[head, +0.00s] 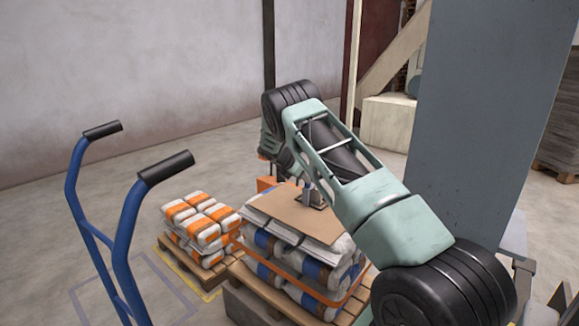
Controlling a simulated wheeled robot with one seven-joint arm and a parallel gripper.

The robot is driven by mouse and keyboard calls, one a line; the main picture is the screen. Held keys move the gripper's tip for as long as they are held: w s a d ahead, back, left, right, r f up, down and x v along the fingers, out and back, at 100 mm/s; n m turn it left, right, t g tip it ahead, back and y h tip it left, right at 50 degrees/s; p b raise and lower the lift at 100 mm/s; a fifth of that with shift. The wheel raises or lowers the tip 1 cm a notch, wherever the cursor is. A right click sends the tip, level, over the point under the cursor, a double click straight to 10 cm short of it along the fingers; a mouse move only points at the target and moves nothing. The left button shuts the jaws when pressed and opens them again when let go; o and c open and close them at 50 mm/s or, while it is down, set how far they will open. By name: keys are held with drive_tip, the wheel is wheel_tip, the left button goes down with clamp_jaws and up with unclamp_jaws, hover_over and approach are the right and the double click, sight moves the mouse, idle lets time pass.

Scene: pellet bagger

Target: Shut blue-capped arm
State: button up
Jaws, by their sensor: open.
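I cannot make out a blue-capped arm in the head view. My own pale green and black arm crosses the middle of the picture and hides part of what lies behind it. My gripper cannot be made out; the far end of my arm is behind its own links. A small grey upright piece with a dark foot (317,202) shows just under my arm, over a cardboard sheet (285,213); I cannot tell what it is.
The cardboard lies on strapped sacks (296,272) on a pallet. Orange-and-white bags (203,222) fill another pallet at left. A blue hand truck (122,247) with black grips stands at front left. A grey column (485,120) blocks the right. Open floor lies toward the back wall.

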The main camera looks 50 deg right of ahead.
drive_tip(key=v, duration=1)
drive_tip(key=shift+a+r+b, duration=0.15)
drive_tip(key=shift+r+b, duration=0.15)
drive_tip(key=shift+s, duration=0.1)
